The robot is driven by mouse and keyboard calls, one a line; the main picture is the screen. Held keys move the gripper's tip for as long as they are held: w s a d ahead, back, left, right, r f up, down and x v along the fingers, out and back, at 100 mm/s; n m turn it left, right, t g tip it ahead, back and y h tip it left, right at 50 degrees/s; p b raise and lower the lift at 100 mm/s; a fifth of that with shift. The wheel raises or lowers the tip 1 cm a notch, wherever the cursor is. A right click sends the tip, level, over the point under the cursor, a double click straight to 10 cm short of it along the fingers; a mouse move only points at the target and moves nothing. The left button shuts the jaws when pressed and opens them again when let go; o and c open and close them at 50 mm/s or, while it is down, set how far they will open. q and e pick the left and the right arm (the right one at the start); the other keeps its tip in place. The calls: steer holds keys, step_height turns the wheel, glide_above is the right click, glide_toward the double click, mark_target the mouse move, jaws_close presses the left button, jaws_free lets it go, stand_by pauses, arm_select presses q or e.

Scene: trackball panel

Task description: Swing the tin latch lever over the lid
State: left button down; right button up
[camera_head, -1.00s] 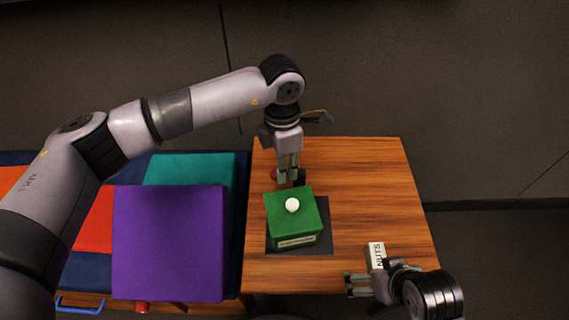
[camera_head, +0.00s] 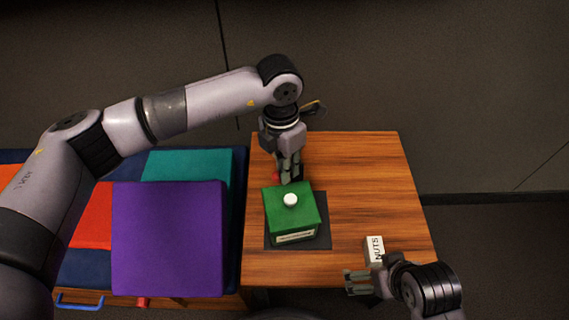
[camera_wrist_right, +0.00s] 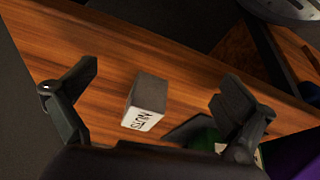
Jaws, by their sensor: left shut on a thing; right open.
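The green tin (camera_head: 302,220) stands on a dark mat (camera_head: 322,238), with a white knob (camera_head: 290,200) on its closed-looking lid. My left gripper (camera_head: 287,178) points down just behind the tin and is shut on the latch lever. A small red part of the lever (camera_head: 276,176) shows beside the fingertips; the rest is hidden by the fingers and tin. My right gripper (camera_head: 347,283) is open and empty over the table's front right. In the right wrist view its fingers are wide apart, and a corner of the green tin shows behind one finger.
A grey box labelled NUTS (camera_head: 374,248) stands near my right gripper; it also shows in the right wrist view (camera_wrist_right: 146,98). A purple block (camera_head: 168,240) stands left of the wooden table (camera_head: 370,180). The table's right rear is clear.

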arm_select(q)
steer(key=shift+s+d+f+n, duration=0.15)
steer(key=shift+s+n, duration=0.1)
steer(key=shift+n, duration=0.35)
steer(key=shift+s+d+n, duration=0.15)
steer(key=shift+s+n, duration=0.1)
steer(key=shift+n, duration=0.35)
arm_select(e)
steer(key=shift+s+d, duration=0.1)
steer(key=shift+s, duration=0.25)
stand_by(0.7)
arm_select(q)
steer(key=c, duration=1.4)
jaws_free()
steer(key=shift+w, duration=0.1)
steer(key=shift+c, duration=0.2)
steer(key=shift+r, duration=0.2)
step_height(320, 180, up, 12)
steer(key=shift+w+a, duration=0.3)
steer(key=shift+a, duration=0.05)
steer(key=shift+f, duration=0.15)
